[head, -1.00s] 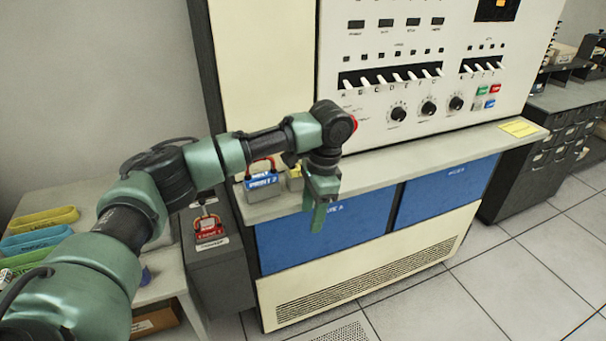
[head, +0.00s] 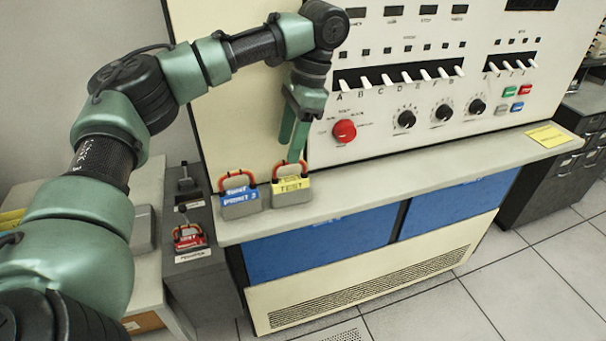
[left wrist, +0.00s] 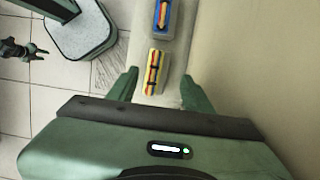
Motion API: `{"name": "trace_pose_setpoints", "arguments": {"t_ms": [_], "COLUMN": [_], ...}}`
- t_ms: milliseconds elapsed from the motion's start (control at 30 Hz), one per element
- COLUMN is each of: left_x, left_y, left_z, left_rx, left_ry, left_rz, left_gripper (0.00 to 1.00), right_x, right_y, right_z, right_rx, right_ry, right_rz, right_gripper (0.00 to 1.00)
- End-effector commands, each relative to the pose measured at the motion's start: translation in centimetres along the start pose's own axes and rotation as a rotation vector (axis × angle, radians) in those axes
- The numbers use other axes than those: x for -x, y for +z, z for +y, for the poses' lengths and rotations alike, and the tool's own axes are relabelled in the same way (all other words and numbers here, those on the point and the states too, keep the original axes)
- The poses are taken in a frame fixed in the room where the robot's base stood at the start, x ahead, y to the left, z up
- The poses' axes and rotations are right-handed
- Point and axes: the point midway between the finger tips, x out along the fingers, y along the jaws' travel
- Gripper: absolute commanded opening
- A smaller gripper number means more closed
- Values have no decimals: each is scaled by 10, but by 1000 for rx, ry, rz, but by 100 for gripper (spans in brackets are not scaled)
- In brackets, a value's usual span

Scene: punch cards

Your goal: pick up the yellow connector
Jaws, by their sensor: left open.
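The yellow connector (head: 291,189), marked TEST and with an orange-red cable loop on top, stands on the console's ledge. My left gripper (head: 293,150) is open and points down just above it, its fingers by the cable loop. In the left wrist view the yellow connector (left wrist: 154,72) shows from above, a little beyond and between the open fingers of my left gripper (left wrist: 160,90). Nothing is held. My right gripper is not in view.
A blue connector (head: 240,200) stands close to the left of the yellow one on the ledge (head: 400,170). The upright panel (head: 425,85) with switches and a red knob (head: 344,131) rises behind. A red connector (head: 189,237) sits lower left. The ledge to the right is mostly clear.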

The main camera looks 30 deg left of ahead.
Motion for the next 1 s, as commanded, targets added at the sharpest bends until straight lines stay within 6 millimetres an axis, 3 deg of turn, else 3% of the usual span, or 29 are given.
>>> {"name": "trace_pose_setpoints", "arguments": {"t_ms": [267,433,633,900,933,1000], "left_x": [-25,-44,-72,-78,-78,-78], "left_y": [0,-4,-6,-7,-7,-7], "left_z": [1,6,8,8,8,8], "left_rx": [0,-1,1,1,1,1], "left_ry": [0,0,0,0,0,0], "left_rz": [-2,-3,-1,0,0,0], "left_gripper": [51,51,51,51,48,28], "right_x": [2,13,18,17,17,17], "right_y": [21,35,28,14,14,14], "right_z": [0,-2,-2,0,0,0], "right_rx": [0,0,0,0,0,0], "right_ry": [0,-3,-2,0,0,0], "right_rz": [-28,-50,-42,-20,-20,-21], "right_gripper": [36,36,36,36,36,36]}}
